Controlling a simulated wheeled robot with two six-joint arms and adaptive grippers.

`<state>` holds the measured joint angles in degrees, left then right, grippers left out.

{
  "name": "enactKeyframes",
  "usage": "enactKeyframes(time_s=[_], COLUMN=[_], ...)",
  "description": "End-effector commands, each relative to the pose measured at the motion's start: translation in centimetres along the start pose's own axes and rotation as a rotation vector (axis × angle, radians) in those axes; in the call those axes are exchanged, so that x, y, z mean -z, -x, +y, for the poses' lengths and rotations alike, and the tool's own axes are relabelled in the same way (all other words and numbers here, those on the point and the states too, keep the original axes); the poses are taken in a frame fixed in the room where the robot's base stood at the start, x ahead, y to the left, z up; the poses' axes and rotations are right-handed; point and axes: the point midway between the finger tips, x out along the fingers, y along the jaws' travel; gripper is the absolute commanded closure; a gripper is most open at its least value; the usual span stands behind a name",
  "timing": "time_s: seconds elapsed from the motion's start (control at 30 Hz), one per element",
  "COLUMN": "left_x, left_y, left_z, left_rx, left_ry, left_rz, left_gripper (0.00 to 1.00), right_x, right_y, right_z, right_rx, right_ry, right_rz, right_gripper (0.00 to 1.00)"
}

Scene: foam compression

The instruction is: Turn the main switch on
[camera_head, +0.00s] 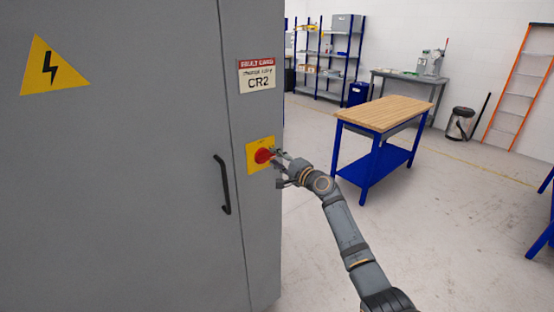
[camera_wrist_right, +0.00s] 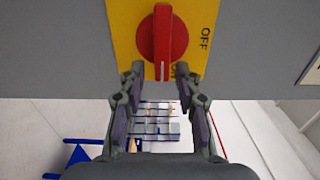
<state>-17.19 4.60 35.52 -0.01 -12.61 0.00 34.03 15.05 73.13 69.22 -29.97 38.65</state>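The main switch is a red rotary knob (camera_wrist_right: 162,42) on a yellow plate (camera_wrist_right: 122,30). Its white mark points at the bottom in the right wrist view, beside the partly hidden "ON" lettering. "OFF" stands at the right of the plate there. In the head view the knob (camera_head: 263,156) sits on the grey cabinet (camera_head: 130,190), below the CR2 label. My right gripper (camera_wrist_right: 160,84) is open, its fingertips spread on either side of the knob's lower end, with nothing between them. In the head view it (camera_head: 279,160) is close in front of the plate. My left gripper is not in view.
A black door handle (camera_head: 222,185) is left of the switch. A blue workbench with a wooden top (camera_head: 385,112) stands to the right behind my right arm. Shelves (camera_head: 325,70), a bin (camera_head: 460,124) and an orange ladder (camera_head: 520,85) are farther back. Open floor lies right of the cabinet.

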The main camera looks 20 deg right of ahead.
Motion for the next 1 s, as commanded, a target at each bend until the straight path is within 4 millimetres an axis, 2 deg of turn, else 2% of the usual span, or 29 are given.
enactKeyframes(time_s=[0.27,0.37,0.47,0.7,0.8,1.0], left_x=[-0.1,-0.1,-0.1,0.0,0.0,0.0], left_y=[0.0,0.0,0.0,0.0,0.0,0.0], left_z=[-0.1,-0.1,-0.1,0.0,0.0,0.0], left_rx=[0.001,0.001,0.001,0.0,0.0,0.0], left_ry=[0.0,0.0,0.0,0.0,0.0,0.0], left_rz=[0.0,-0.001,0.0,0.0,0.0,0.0], left_gripper=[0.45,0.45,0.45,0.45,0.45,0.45], right_x=[0.0,0.1,0.1,0.1,0.1,0.0], right_y=[0.0,0.8,2.5,8.4,10.2,11.9], right_z=[-0.1,0.0,0.1,0.1,0.1,0.0], right_rx=[0.002,0.001,-0.001,-0.003,-0.003,0.0], right_ry=[0.002,0.003,0.007,0.008,0.007,0.003], right_rz=[0.0,0.002,0.002,0.002,0.002,0.0], right_gripper=[0.62,0.62,0.62,0.62,0.62,0.62])
